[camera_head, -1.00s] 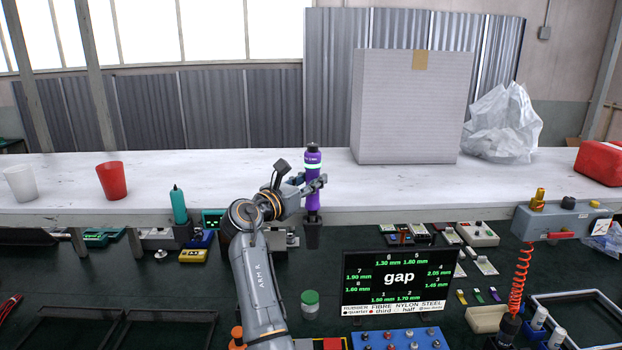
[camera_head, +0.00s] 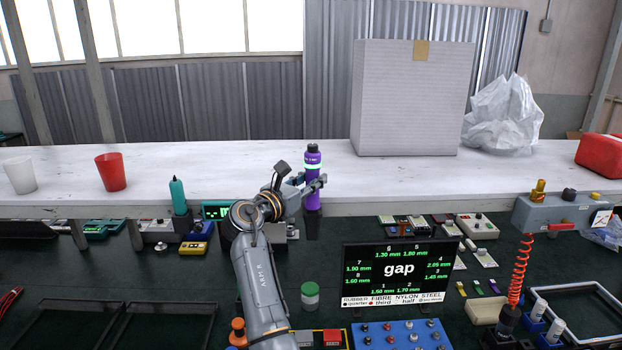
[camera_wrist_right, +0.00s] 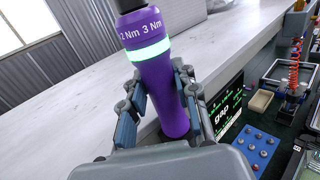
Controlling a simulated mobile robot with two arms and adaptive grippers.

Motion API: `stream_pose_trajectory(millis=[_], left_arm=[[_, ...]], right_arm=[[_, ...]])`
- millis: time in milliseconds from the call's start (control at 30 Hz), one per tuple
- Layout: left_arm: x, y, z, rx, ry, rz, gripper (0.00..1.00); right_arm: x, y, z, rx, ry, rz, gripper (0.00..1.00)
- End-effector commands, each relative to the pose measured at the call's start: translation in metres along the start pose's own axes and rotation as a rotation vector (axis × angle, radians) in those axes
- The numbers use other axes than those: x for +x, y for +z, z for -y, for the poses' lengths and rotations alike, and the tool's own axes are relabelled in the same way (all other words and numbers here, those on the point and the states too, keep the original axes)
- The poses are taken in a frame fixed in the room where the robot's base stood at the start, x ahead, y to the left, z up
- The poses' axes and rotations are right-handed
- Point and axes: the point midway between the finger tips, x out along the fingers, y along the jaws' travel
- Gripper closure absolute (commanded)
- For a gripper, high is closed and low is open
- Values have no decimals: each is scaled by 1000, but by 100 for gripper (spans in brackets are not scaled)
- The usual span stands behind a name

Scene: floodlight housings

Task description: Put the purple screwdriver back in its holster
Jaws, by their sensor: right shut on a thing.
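The purple screwdriver (camera_head: 312,185) stands upright at the front edge of the white shelf, with a black cap and a pale green band. My right gripper (camera_head: 314,184) is shut around its handle. In the right wrist view, both fingers clasp the purple handle (camera_wrist_right: 158,75), which reads "2 Nm 3 Nm". A dark holster (camera_head: 312,228) shows directly below the handle at the shelf front. The tool's lower end meets or hides the holster mouth; I cannot tell how deep it sits. My left gripper is not in view.
A teal driver (camera_head: 178,197) stands upright at the left. A red cup (camera_head: 111,173) and a large box (camera_head: 412,105) stand on the shelf (camera_head: 230,165). A gap display (camera_head: 398,272) stands right of my arm. The shelf around the screwdriver is clear.

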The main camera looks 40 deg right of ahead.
Motion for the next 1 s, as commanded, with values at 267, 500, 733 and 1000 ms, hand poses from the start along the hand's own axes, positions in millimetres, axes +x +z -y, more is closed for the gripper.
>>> stream_pose_trajectory(millis=[267,500,733,1000], left_arm=[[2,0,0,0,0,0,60],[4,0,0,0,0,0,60],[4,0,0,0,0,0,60],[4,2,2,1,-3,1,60]], right_arm=[[0,-6,0,0,0,4,100],[0,-11,0,1,0,4,100],[0,-11,0,0,0,2,44],[-4,-13,0,-1,1,-2,44]])
